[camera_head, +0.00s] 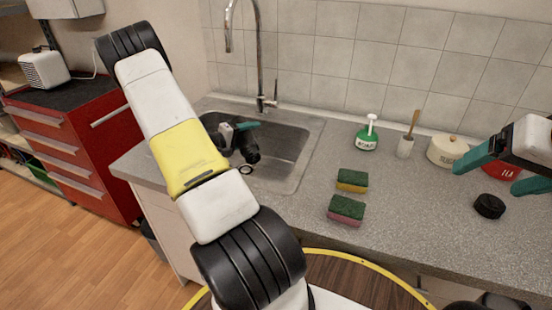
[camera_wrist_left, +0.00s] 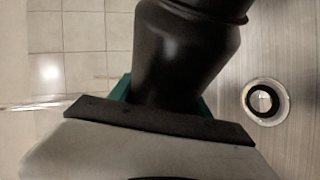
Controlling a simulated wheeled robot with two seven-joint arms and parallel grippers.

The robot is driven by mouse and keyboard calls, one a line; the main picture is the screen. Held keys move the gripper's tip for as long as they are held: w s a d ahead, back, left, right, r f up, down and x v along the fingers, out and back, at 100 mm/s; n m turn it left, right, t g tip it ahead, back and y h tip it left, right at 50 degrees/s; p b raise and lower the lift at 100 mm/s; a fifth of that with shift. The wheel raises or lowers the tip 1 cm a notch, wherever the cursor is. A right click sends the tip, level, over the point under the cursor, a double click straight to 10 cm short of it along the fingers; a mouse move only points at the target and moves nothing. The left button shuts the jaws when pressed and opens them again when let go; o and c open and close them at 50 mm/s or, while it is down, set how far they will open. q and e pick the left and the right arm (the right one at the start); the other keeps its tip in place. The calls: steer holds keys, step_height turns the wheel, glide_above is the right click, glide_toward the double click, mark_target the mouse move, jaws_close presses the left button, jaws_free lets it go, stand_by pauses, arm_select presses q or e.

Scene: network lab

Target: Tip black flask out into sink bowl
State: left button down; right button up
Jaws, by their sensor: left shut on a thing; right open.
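The black flask (camera_head: 249,148) is in my left gripper (camera_head: 238,132), over the sink bowl (camera_head: 285,150). The flask is tilted, its far end pointing down and to the right in the head view. In the left wrist view the flask's dark body (camera_wrist_left: 185,50) fills the top middle, with a teal finger behind it. Its mouth is out of that view, and no liquid shows. The drain (camera_head: 246,170) lies just below the flask; it also shows in the left wrist view (camera_wrist_left: 265,101). My right gripper (camera_head: 488,177) is open and empty above the counter.
A black lid (camera_head: 489,206) lies under my right gripper. Two sponges (camera_head: 352,180) (camera_head: 346,210), a green soap bottle (camera_head: 367,138), a brush holder (camera_head: 405,147) and a cream pot (camera_head: 446,151) stand on the counter. The tap (camera_head: 259,60) rises behind the bowl.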

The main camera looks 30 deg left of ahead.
arm_select(q)
steer(key=shift+s+d+r+m+t, duration=0.15)
steer(key=shift+r+m+t, duration=0.25)
steer(key=shift+r+m, duration=0.5)
stand_by(0.7)
